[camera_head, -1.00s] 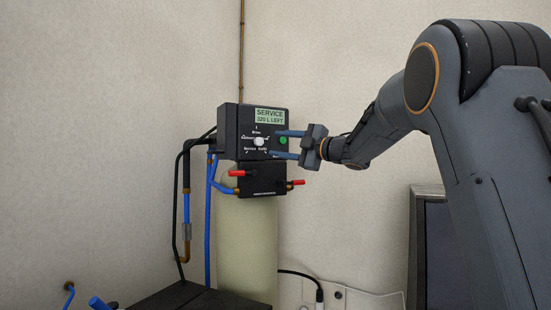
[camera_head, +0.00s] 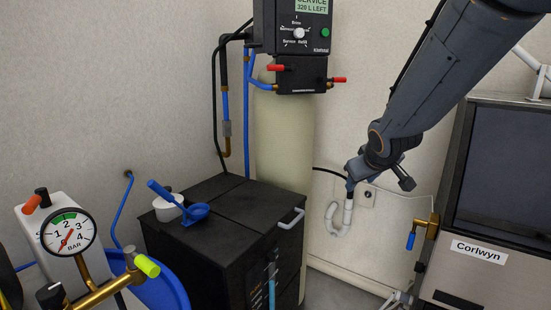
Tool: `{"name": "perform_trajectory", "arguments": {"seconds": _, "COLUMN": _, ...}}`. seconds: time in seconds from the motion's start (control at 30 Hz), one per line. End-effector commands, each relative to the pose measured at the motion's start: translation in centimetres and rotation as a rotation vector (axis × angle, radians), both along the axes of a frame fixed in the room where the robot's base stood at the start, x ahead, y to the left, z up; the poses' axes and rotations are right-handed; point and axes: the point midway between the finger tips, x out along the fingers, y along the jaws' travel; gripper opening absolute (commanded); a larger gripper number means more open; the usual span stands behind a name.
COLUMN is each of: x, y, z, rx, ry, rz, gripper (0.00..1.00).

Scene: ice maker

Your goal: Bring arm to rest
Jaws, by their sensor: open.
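My gripper (camera_head: 378,174) hangs at the lower end of my dark grey arm, which reaches in from the upper right. It is open, with nothing seen between its fingers, though it is foreshortened and small in this view. It is in front of the wall, right of the pale tank (camera_head: 284,145) and clear of the control head (camera_head: 291,28) with its white dial. The control head's display reads "SERVICE 320 L LEFT" and is partly cut off at the top. A white pipe (camera_head: 348,212) shows just below the gripper.
A pressure gauge (camera_head: 68,233) is at left. The Corlwyn machine (camera_head: 490,265) is close at right, with a brass valve (camera_head: 427,222) beside it.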

Motion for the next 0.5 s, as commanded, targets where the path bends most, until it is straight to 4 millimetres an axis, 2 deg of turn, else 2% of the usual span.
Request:
{"name": "perform_trajectory", "arguments": {"seconds": 0.03, "x": -2.6, "y": 0.2, "z": -2.0, "rx": 0.021, "ry": 0.071, "rz": -0.034, "gripper": 0.43}}
{"name": "perform_trajectory", "arguments": {"seconds": 0.1, "x": -6.3, "y": 0.5, "z": -4.6, "rx": 0.052, "ry": 0.173, "rz": -0.086, "gripper": 0.43}}
{"name": "perform_trajectory", "arguments": {"seconds": 0.17, "x": -9.6, "y": 0.8, "z": -6.7, "rx": 0.078, "ry": 0.260, "rz": -0.129, "gripper": 0.43}}
{"name": "perform_trajectory", "arguments": {"seconds": 0.2, "x": -11.9, "y": 1.1, "z": -7.9, "rx": 0.095, "ry": 0.318, "rz": -0.157, "gripper": 0.43}}
{"name": "perform_trajectory", "arguments": {"seconds": 0.3, "x": -17.4, "y": 2.0, "z": -10.5, "rx": 0.134, "ry": 0.455, "rz": -0.220, "gripper": 0.43}}
{"name": "perform_trajectory", "arguments": {"seconds": 0.4, "x": -22.2, "y": 2.8, "z": -12.2, "rx": 0.166, "ry": 0.573, "rz": -0.272, "gripper": 0.43}}
{"name": "perform_trajectory", "arguments": {"seconds": 0.5, "x": -25.7, "y": 3.5, "z": -13.2, "rx": 0.190, "ry": 0.658, "rz": -0.309, "gripper": 0.43}}
